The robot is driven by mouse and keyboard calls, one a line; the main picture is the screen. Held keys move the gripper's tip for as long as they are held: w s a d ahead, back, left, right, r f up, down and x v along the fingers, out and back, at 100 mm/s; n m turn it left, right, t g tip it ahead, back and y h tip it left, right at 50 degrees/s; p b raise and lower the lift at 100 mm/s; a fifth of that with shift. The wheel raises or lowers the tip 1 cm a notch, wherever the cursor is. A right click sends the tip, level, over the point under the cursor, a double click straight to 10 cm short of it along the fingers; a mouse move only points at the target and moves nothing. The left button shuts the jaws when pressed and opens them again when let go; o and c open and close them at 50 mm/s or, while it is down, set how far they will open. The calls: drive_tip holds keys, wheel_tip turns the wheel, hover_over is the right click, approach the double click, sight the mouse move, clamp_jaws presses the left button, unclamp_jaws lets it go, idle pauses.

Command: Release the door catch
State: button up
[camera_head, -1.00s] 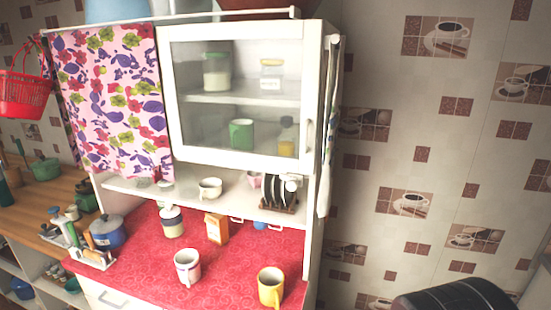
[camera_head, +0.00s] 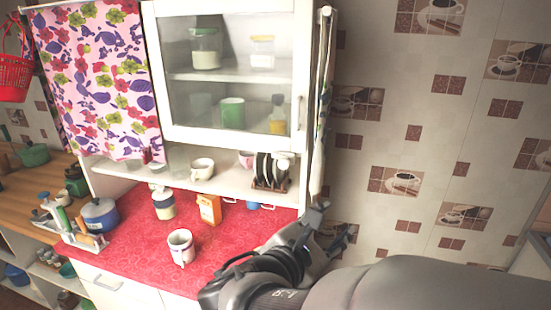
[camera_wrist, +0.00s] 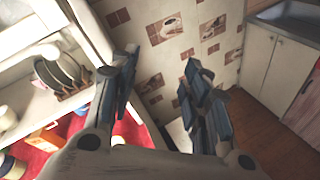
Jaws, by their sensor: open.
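The white-framed glass cabinet door (camera_head: 232,141) is closed in the head view. A slim upright handle (camera_head: 299,113) sits low on its right edge; no separate catch can be made out. My gripper (camera_head: 331,224) is below and right of the door, apart from it, in front of the tiled wall. The door handle does not show clearly in the wrist view.
A red counter (camera_head: 135,240) lies below, with a white mug (camera_head: 180,247), an orange box (camera_head: 208,208) and a jar (camera_head: 163,204). A dish rack (camera_head: 268,186) stands on the shelf under the door. A floral curtain (camera_head: 95,80) hangs left. Cloths (camera_head: 322,110) hang on the cabinet's right side.

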sight(283, 164)
drive_tip(key=w+a+r+n+t+y, duration=0.1)
drive_tip(key=w+a+n+t+y, duration=0.1)
drive_tip(key=a+n+t, duration=0.3)
drive_tip(key=w+a+r+n+y, duration=0.1)
drive_tip(key=w+a+n+y, duration=0.1)
drive_tip(key=a, duration=0.6)
drive_tip(key=x, duration=1.1)
drive_tip(key=b+x, duration=0.1)
drive_tip(key=x, duration=0.5)
drive_tip(key=shift+d+r, duration=0.1)
drive_tip(key=shift+d, duration=0.25)
drive_tip(key=shift+c, duration=0.5)
